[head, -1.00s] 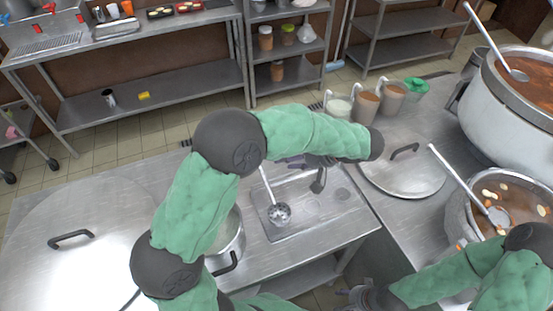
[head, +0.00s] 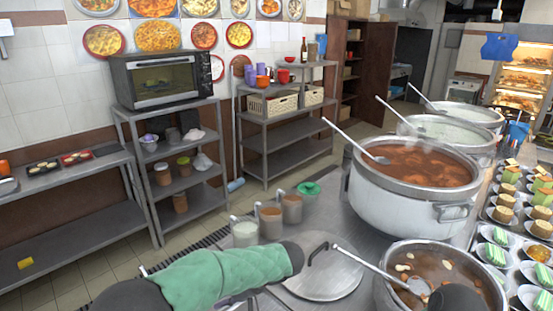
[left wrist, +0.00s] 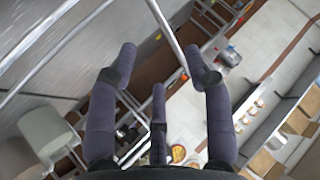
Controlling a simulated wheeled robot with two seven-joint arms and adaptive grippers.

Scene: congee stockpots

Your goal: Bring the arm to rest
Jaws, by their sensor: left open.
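My left arm (head: 215,277) reaches in from the lower left of the head view in its green sleeve, over the steel counter (head: 345,220) near the round lid (head: 325,280). Its gripper is mostly hidden behind the arm there. In the left wrist view my left gripper (left wrist: 160,70) has its dark purple fingers spread apart, with nothing held between them. A pale metal rod shows beyond the fingertips; I cannot tell what it belongs to. Of my right arm only a dark joint (head: 455,298) shows at the bottom edge; its gripper is out of view.
A large stockpot (head: 400,208) of red-brown congee with a ladle stands right of the lid. A smaller pot (head: 380,290) with a ladle is in front. Several jugs (head: 268,222) stand behind my arm. Plated food (head: 490,215) lines the right edge. Shelves stand at the back.

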